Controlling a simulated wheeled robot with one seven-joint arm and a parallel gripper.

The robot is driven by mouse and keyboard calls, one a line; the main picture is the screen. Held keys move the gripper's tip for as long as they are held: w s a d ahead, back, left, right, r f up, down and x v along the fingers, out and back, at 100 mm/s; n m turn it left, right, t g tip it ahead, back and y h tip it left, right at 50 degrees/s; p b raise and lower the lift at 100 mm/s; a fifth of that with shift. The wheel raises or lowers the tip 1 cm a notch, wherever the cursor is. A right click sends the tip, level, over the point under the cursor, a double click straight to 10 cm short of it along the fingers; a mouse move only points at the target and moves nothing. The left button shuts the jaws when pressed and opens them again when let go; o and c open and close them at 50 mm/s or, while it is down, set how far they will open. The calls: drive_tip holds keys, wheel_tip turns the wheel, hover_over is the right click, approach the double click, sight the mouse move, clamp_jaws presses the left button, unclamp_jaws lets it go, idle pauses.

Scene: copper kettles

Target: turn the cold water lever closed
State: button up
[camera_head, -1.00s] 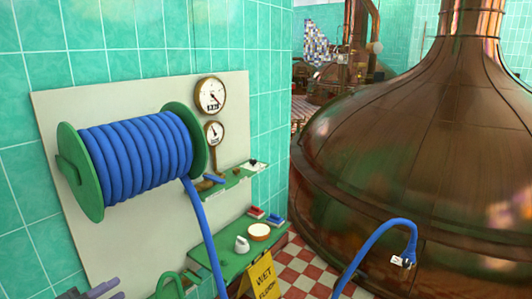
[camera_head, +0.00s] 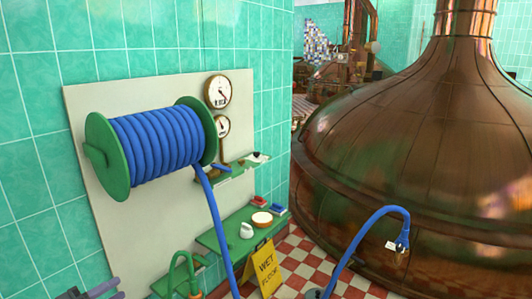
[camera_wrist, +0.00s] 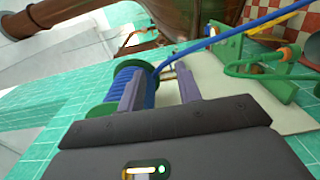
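A small blue lever (camera_head: 221,168) shows beside the small green shelf below the two gauges, at the foot of a brown pipe (camera_head: 221,146). I take it for the cold water lever; its exact angle is too small to tell. The lever cannot be made out in the wrist view.
A green reel (camera_head: 108,157) of blue hose hangs on a pale board (camera_head: 86,110), left of the lever. A big copper kettle (camera_head: 420,150) fills the right.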

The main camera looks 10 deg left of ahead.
drive_tip(key=w+d+r+t+y+p, duration=0.1)
drive_tip(key=w+d+r+t+y, duration=0.2)
drive_tip(key=w+r, duration=0.6)
drive_tip(key=w+r+t+y+p, duration=0.2)
drive_tip(key=w+r+y, duration=0.2)
drive_tip(key=w+r, duration=0.5)
drive_tip(key=w+d+g+y+p, duration=0.2)
drive_tip(key=w+d+g+y, duration=0.35)
drive_tip(key=w+d, duration=0.75)
drive_tip(key=s+d+f+m+g+p, duration=0.15)
drive_tip(key=s+d, duration=0.25)
drive_tip(key=d, duration=0.4)
drive_tip(key=s+d+f+m+g, duration=0.1)
drive_tip(key=s+d+f+g, duration=0.15)
drive_tip(key=d, duration=0.65)
drive_tip(key=s+d+f+m+g, duration=0.1)
drive_tip(key=s+d+f+m, duration=0.15)
drive_tip(key=s+d, duration=0.4)
drive_tip(key=s+d+f+m+g+h+p, duration=0.1)
drive_tip(key=s+d+f+m+g+h, duration=0.1)
drive_tip(key=s+d, duration=0.7)
drive_tip(key=s+d+f+m+g+h+p, duration=0.1)
drive_tip(key=s+d+f+m+g, duration=0.4)
drive_tip(key=s+d, duration=0.5)
drive_tip(key=s, duration=0.4)
drive_tip(key=shift+s+f+g+h, duration=0.2)
drive_tip(key=shift+f+g+h, duration=0.05)
drive_tip(key=shift+g+h, duration=0.1)
